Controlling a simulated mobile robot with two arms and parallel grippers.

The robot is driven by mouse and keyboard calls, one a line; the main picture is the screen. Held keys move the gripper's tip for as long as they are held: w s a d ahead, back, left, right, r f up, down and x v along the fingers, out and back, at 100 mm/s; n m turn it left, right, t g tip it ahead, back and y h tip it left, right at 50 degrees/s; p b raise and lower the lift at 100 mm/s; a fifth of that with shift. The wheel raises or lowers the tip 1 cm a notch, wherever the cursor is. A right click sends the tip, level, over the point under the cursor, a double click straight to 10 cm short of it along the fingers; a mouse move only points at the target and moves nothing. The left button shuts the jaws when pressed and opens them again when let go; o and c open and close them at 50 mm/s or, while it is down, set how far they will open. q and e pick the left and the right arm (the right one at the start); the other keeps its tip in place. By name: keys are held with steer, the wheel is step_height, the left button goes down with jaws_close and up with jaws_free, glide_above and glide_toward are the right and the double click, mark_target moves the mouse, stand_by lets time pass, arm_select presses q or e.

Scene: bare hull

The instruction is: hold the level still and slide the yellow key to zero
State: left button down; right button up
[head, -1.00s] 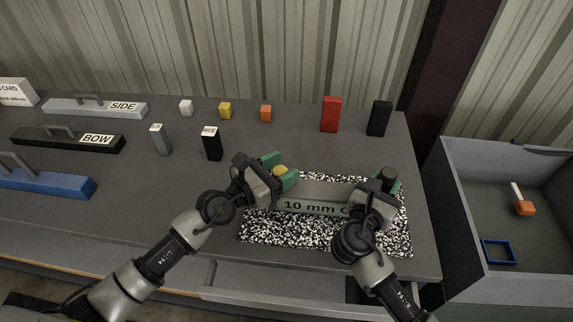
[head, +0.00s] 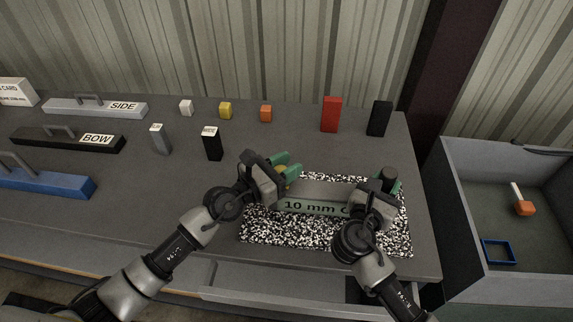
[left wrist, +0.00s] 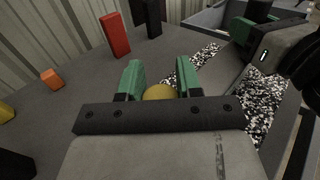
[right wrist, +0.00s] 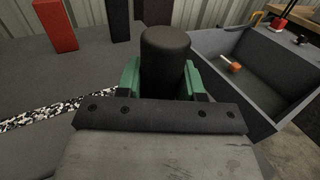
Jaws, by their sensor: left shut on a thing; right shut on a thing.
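The level (head: 318,207) is a grey-green bar marked "10 mm" lying on a black-and-white speckled mat (head: 270,236). My right gripper (head: 389,181) is shut on a dark round post (right wrist: 165,55) at the level's right end; the post also shows in the head view (head: 389,174). My left gripper (head: 284,167) is at the level's left end, shut on the yellow key (left wrist: 160,92). The key shows as a round yellow top between the green fingers in the left wrist view. My grippers and wrists hide parts of the level, including any zero mark.
Small white (head: 186,107), yellow (head: 225,110) and orange (head: 266,113) blocks, a red block (head: 331,114) and a black block (head: 379,118) stand behind. Handled bars marked SIDE (head: 95,107) and BOW (head: 68,139) lie left. A grey bin (head: 455,215) is right of the table.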

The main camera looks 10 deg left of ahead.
arm_select(q)
steer(key=d, duration=0.6)
steer(key=shift+d, duration=0.2)
arm_select(e)
steer(key=shift+a, duration=0.1)
arm_select(q)
steer(key=shift+s, duration=0.1)
steer(key=c, duration=0.8)
jaws_free()
steer(key=shift+s+a, duration=0.1)
steer(key=shift+a, duration=0.1)
steer(key=v, duration=1.1)
steer(key=shift+s+a, duration=0.2)
